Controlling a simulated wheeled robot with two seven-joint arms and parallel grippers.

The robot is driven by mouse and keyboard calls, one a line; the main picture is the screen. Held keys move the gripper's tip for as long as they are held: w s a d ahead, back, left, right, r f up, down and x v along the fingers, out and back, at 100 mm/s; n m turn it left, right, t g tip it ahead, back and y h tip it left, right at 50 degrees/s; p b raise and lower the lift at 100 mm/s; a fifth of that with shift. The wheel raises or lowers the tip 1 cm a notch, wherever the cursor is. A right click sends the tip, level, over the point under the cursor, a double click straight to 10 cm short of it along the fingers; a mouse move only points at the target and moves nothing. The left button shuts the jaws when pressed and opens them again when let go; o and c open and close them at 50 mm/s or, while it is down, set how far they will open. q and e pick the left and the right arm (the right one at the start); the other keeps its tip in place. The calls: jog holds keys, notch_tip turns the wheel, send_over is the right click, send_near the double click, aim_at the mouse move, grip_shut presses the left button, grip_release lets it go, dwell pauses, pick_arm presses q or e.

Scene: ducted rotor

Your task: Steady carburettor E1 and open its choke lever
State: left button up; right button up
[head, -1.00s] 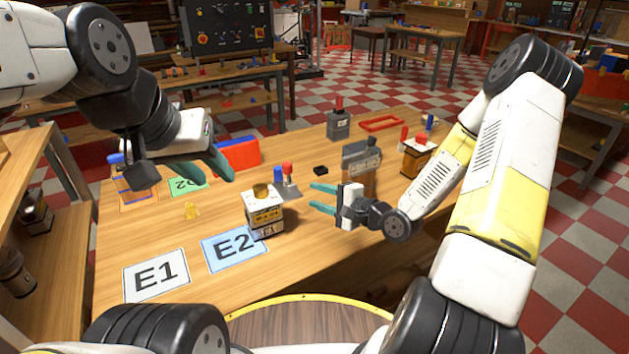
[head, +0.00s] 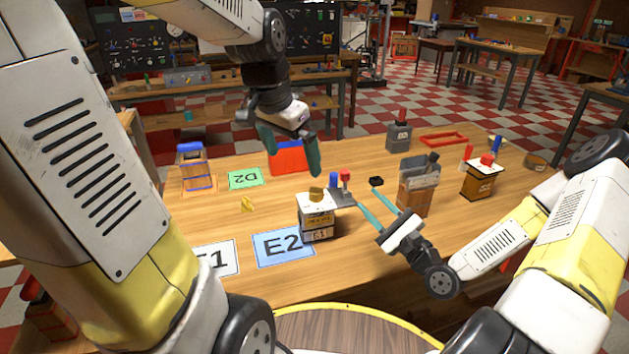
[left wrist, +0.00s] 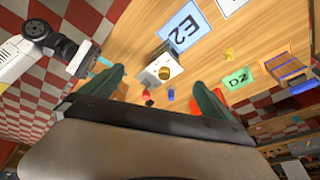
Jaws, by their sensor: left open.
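Carburettor E1 (head: 318,222) is a white-topped tan box with a brass part on top and an E1 label on its front. It stands upright on the table by the blue E2 card (head: 284,247). Its choke lever cannot be made out clearly. My left gripper (head: 292,158) is open and empty, pointing down above and behind the carburettor. In the left wrist view the carburettor (left wrist: 158,70) appears between its fingers, lower down. My right gripper (head: 361,196) has its fingers apart, empty, just right of the carburettor and not visibly touching it.
A blue and a red upright piece (head: 345,178) stand close behind the carburettor. A grey-topped wooden unit (head: 416,190) stands right of my right gripper. A red bin (head: 288,158) is behind my left gripper. The white E1 card (head: 222,259) is partly hidden by my left arm.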

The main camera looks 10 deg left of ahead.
pick_arm(q)
jog(key=w+f+m+g, duration=0.2)
jog(key=w+f+m, duration=0.1)
jog(key=w+f, duration=0.35)
jog(key=m+g+y, duration=0.1)
jog(key=m, duration=0.3)
send_near(310, 199)
jog(key=f, duration=0.3)
jog(key=w+f, duration=0.1)
jog(key=f, duration=0.1)
jog(key=shift+f, duration=0.2)
notch_tip(310, 199, down, 8)
jog(key=shift+f, duration=0.1)
jog(key=shift+c, duration=0.2)
jog(key=c, duration=1.5)
